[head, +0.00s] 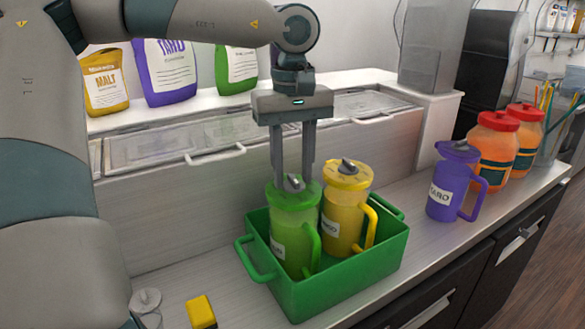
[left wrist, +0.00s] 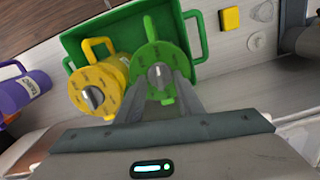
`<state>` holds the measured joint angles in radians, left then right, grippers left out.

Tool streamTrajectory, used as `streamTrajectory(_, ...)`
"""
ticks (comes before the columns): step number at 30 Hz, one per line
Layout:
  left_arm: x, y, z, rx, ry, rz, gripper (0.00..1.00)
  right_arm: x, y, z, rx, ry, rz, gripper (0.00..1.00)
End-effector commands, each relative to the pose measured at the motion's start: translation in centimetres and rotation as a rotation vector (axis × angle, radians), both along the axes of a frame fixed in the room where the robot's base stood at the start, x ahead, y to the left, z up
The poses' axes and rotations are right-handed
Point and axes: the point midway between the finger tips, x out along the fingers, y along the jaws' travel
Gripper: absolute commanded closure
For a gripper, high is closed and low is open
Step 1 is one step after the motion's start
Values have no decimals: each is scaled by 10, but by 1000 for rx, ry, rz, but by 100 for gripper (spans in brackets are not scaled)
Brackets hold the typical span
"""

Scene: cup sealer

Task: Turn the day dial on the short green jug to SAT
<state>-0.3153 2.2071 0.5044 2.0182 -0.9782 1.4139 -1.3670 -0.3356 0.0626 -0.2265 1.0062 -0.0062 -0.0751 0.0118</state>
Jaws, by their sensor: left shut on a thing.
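The short green jug (head: 294,232) stands upright in a green crate (head: 302,296), with a grey dial (head: 293,183) on its lid. My left gripper (head: 293,178) points straight down from above, its fingers shut on the dial. In the left wrist view, the fingertips (left wrist: 161,78) lie on both sides of the grey dial (left wrist: 160,73) on the green lid (left wrist: 157,54). The lettering around the lid is too small to read, so the dial's day cannot be told. My right gripper is not in view.
A yellow jug (head: 345,207) with its own dial stands close beside the green one in the crate. A purple jug (head: 454,182) and orange jars (head: 492,143) stand further right. A yellow block (head: 201,312) lies left of the crate. Lidded bins (head: 228,135) run behind.

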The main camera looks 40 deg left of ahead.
Motion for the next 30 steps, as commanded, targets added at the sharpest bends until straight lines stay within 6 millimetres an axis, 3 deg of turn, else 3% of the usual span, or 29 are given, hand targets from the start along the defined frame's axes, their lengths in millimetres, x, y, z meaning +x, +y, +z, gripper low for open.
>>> streamTrajectory(12, 0, 0, 1, 0, -1, -11, 88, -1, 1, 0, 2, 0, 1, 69)
streamTrajectory(13, 0, 0, 1, 0, -1, -11, 64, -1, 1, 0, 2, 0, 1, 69)
streamTrajectory(15, 0, 0, 1, 0, -1, -11, 48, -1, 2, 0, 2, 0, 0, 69)
streamTrajectory(30, 0, 0, 7, 2, -1, -10, 48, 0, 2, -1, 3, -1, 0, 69)
